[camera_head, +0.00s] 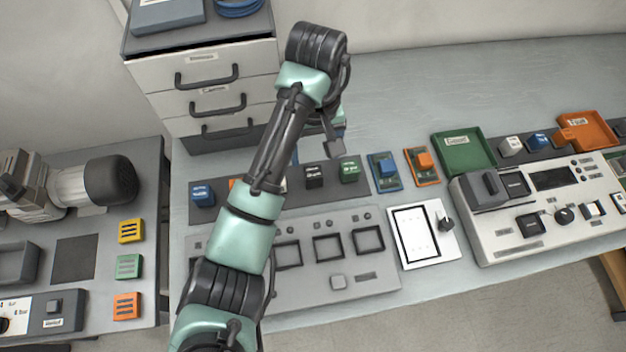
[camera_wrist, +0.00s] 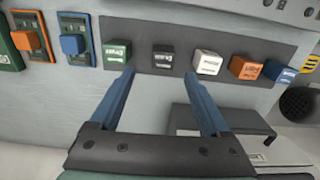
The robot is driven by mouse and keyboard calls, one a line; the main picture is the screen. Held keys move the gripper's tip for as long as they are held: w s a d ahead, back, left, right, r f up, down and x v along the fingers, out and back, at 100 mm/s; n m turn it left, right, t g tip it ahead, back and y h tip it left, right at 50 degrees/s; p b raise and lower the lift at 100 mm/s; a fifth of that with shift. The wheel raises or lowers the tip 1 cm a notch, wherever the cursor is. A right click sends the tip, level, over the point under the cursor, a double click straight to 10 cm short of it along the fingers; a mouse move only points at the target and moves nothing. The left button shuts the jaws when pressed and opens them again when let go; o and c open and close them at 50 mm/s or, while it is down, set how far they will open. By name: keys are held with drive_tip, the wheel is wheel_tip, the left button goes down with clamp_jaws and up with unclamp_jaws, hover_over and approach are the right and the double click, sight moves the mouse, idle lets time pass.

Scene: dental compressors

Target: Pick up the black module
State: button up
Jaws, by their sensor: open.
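The black module (camera_head: 314,177) is a small block with a white label, standing on a dark strip at the back of the bench, between other modules. In the wrist view the black module (camera_wrist: 163,57) appears just beyond the gap between my fingertips. My gripper (camera_wrist: 159,75) is open and empty, its two blue fingers apart. In the head view my gripper (camera_head: 333,146) is partly hidden behind my wrist, above and behind the module row.
Beside the black module stand a green module (camera_head: 349,169) and a white module (camera_wrist: 207,63). Orange (camera_wrist: 246,67) and blue (camera_wrist: 277,70) modules follow. A drawer cabinet (camera_head: 205,75) stands behind. A panel with square recesses (camera_head: 340,280) lies in front.

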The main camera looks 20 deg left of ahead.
sight(313, 172)
drive_tip(key=f, duration=0.6)
drive_tip(key=shift+s+f, duration=0.3)
drive_tip(key=shift+f, duration=0.1)
drive_tip(key=shift+a, duration=0.1)
clamp_jaws()
